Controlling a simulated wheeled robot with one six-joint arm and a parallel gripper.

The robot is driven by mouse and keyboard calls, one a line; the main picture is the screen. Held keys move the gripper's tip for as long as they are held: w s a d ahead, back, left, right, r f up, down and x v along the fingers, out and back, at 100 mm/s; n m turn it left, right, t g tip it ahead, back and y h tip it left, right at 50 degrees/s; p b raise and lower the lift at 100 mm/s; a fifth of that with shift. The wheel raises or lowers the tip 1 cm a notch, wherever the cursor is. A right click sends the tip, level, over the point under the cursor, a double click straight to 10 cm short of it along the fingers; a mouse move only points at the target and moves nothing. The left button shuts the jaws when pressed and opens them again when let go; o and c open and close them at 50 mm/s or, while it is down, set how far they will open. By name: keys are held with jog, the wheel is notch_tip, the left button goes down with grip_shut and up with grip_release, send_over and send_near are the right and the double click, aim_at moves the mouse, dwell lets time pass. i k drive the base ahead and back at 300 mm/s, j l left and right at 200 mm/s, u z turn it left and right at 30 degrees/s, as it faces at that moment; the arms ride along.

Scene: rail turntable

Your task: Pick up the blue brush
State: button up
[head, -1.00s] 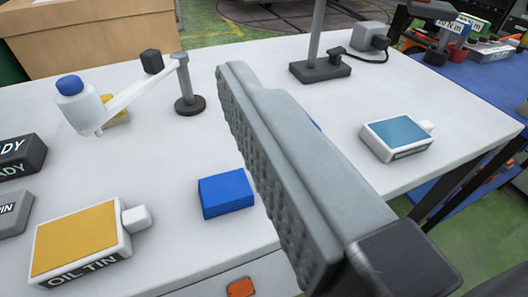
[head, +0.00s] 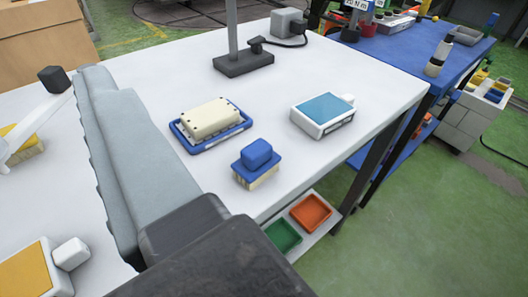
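The blue brush (head: 257,158) stands on the white table near its front edge, right of the middle of the view. It has a rounded blue handle on a blue plate, with pale bristles facing down. Nothing touches it. My gripper (head: 95,85) shows as one big grey finger with a ridged inner side, left of the brush and apart from it. Nothing is pressed against that inner side.
A cream block sits in a blue tray (head: 186,143) behind the brush. A blue-topped tin (head: 322,113) is to its right. A dark stand (head: 243,63) rises at the back. Green (head: 283,237) and orange (head: 311,212) trays lie below the table edge. A yellow-topped brush (head: 24,140) is far left.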

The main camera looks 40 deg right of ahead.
aim_at(258, 161)
jog(key=z, duration=1.2)
jog(key=j+u, duration=0.25)
jog(key=j, duration=0.05)
